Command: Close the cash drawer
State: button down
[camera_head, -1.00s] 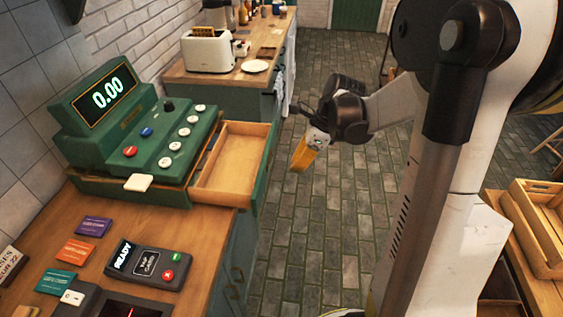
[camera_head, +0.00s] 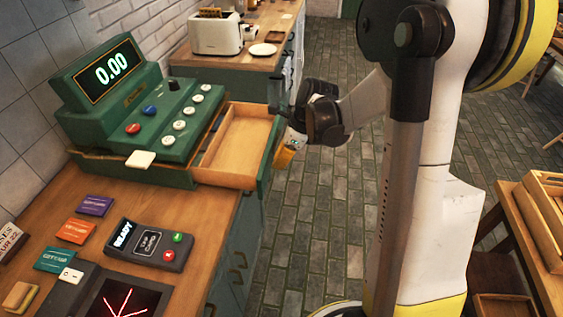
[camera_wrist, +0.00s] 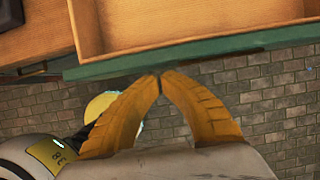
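The green cash register (camera_head: 125,100) stands on the wooden counter, its display reading 0.00. Its cash drawer (camera_head: 238,148) is pulled out to the right, with an empty wooden inside and a green front panel. In the wrist view the drawer's green front edge (camera_wrist: 190,54) runs across the upper part, with the wooden inside above it. My gripper (camera_head: 284,157) is just outside the drawer front. In the wrist view its yellow fingers (camera_wrist: 158,80) meet at the tips with nothing between them, close to the green edge. I cannot tell whether they touch it.
A card reader (camera_head: 148,244), several coloured cards (camera_head: 75,231) and a dark pad with red lines (camera_head: 122,298) lie on the counter in front of the register. A toaster (camera_head: 216,34) and plate (camera_head: 263,50) stand behind. Wooden trays (camera_head: 545,215) are at right. The tiled floor between is open.

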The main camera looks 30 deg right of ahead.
send_near(225, 162)
jog(key=w+a+f, duration=0.1)
jog(key=f, duration=0.1)
jog(key=w+a+f, duration=0.1)
jog(key=a, duration=0.1)
jog(key=w+a+f, duration=0.1)
jog(key=a+f, duration=0.1)
jog(key=shift+w+a+f, duration=0.25)
jog(key=shift+w+f, duration=0.15)
jog(key=s+d, duration=0.1)
jog(key=d, duration=0.1)
jog(key=s+d, duration=0.1)
jog(key=shift+s+d+r, duration=0.3)
jog(key=shift+d+r, duration=0.05)
jog(key=shift+r, duration=0.05)
jog(key=p+v, duration=0.3)
jog(key=v, duration=0.6)
jog(key=shift+r, duration=0.15)
jog(key=s+d+r+n+t+h+b, duration=0.1)
jog(key=s+r+n+t, duration=0.1)
jog(key=s+n, duration=1)
jog(key=s+d+r+n+t+h+b, duration=0.1)
jog(key=s+r+n+t+h+b, duration=0.1)
jog(key=s+n, duration=1.1)
jog(key=shift+s+r+h, duration=0.3)
jog(key=shift+s+r, duration=0.05)
jog(key=shift+s, duration=0.4)
